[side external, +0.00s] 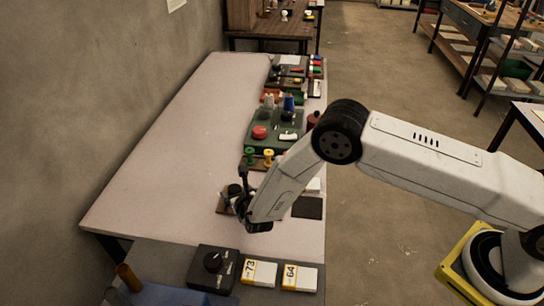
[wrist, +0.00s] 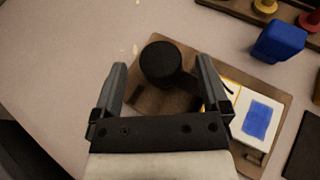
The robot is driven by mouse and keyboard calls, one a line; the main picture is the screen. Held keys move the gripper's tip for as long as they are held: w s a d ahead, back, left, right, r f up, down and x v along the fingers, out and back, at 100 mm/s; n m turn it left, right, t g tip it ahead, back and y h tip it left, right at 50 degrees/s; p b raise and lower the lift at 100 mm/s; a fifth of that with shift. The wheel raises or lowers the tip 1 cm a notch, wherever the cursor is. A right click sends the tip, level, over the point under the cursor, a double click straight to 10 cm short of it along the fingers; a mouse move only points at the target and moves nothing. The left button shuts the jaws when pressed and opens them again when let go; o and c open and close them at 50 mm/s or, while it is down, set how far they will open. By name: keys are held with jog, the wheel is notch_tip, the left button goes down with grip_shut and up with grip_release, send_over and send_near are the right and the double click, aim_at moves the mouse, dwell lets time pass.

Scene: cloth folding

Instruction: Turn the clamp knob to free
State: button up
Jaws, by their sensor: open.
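A black round knob (wrist: 160,62) stands on a brown board (wrist: 146,98) in the wrist view, with a dark arm-like piece running from it to the right. It carries no readable label, so I cannot tell its setting. My gripper (wrist: 160,66) is open, one finger on each side of the knob in the picture. Neither finger visibly touches it, and I cannot tell the height between them. In the side view my gripper (side external: 244,196) is low over the board, and its wrist hides most of it.
A white card with a blue square (wrist: 257,121) lies on the board's right side. A blue block (wrist: 279,40) is behind it. The table's left side is clear.

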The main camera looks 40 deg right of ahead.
jog(key=shift+x, duration=1.3)
jog(key=shift+c, duration=0.2)
jog(key=c, duration=1.2)
jog(key=shift+c, duration=0.2)
jog(key=shift+m+h, duration=0.6)
jog(key=shift+h, duration=0.1)
jog(key=shift+m+g+h, duration=0.9)
jog(key=shift+m+h, duration=0.6)
jog(key=shift+h, duration=0.1)
jog(key=shift+m+g+h, duration=0.7)
jog(key=shift+m+h, duration=0.2)
jog(key=shift+m+g+h, duration=1.2)
jog(key=shift+m+g, duration=0.2)
jog(key=shift+m, duration=0.2)
